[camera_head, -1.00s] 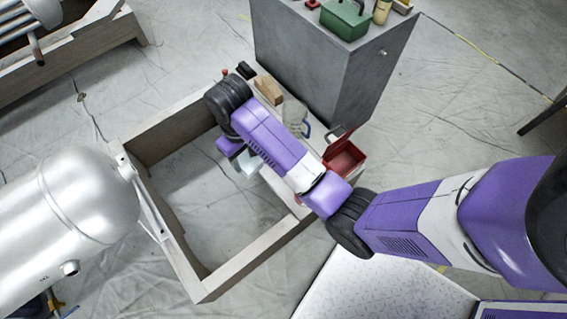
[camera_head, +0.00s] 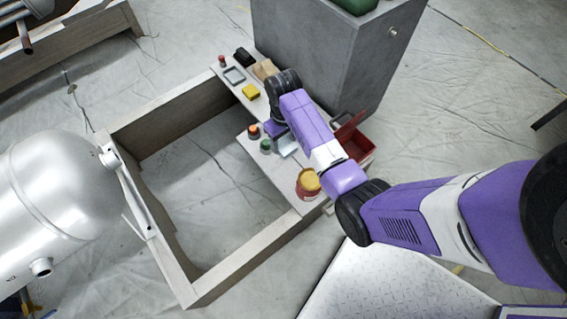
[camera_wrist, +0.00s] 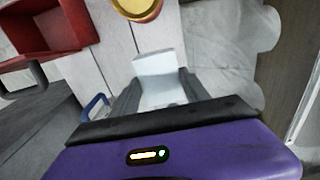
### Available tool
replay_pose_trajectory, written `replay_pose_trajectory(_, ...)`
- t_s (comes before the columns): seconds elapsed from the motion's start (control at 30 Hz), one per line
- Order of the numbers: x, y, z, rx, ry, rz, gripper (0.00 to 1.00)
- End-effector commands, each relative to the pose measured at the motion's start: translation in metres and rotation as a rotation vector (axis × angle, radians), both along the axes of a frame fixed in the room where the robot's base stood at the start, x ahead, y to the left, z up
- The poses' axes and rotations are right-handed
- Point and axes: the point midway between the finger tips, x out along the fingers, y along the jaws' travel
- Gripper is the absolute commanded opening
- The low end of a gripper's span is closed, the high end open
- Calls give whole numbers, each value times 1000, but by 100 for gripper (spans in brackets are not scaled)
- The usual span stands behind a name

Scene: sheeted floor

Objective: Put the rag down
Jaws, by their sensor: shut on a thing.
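My gripper (camera_wrist: 163,88) is shut on a pale, bluish-white folded piece, the rag (camera_wrist: 157,64), which sits between its dark fingers in the wrist view. In the head view my gripper (camera_head: 276,136) is over the plank on the right side of the wooden frame. The pale rag (camera_head: 287,146) shows there beside the purple wrist, partly hidden by it. I cannot tell whether the rag touches the plank.
On the plank (camera_head: 267,170) stand a red can with a yellow top (camera_head: 308,184), a green-topped item (camera_head: 265,146) and an orange-topped item (camera_head: 254,131). An open red toolbox (camera_head: 356,150) is on the right. A grey cabinet (camera_head: 320,50) rises behind.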

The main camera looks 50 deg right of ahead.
Motion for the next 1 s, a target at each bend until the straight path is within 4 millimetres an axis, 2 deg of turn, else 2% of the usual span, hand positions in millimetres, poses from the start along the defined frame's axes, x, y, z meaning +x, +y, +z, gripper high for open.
replay_pose_trajectory(0.03, -1, 0, -18, 2, 3, -1, 7)
replay_pose_trajectory(0.3, 0, 0, -78, 1, 1, -1, 7)
replay_pose_trajectory(0.4, 0, 0, -90, 0, 0, -1, 7)
replay_pose_trajectory(0.67, 0, 0, -106, 0, 0, -1, 7)
replay_pose_trajectory(0.87, 0, 0, -136, 0, 1, -1, 7)
replay_pose_trajectory(1.0, 1, 0, -139, 0, -1, -1, 7)
